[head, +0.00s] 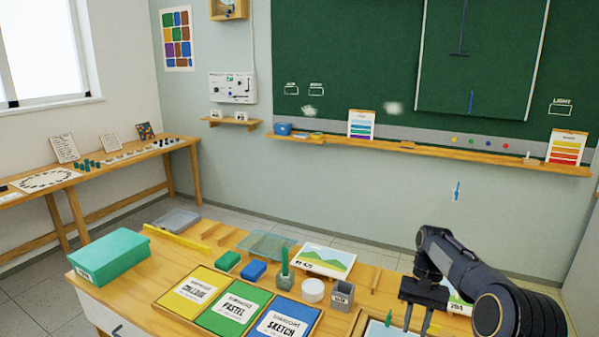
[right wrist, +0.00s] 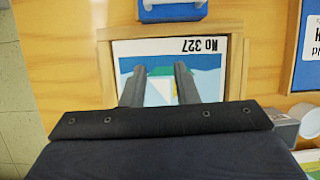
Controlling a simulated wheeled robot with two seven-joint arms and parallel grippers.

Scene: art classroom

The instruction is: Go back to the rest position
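My right gripper (head: 417,318) hangs over the right part of the wooden table (head: 222,240), fingers pointing down. In the right wrist view its two fingers (right wrist: 160,80) are spread with a gap and nothing held between them. Below them lies a picture card (right wrist: 212,78) marked No 327, in a wooden frame (right wrist: 236,68); the fingers and palm hide part of it. Whether the fingertips touch the card cannot be told. My left gripper is in neither view.
A green box (head: 110,257), yellow, green and blue folders (head: 245,307), a grey cup (head: 342,296), a white round container (head: 313,290) and a landscape picture (head: 326,259) are on the table. A side bench (head: 190,140) runs along the left wall. Floor (head: 40,290) shows between them.

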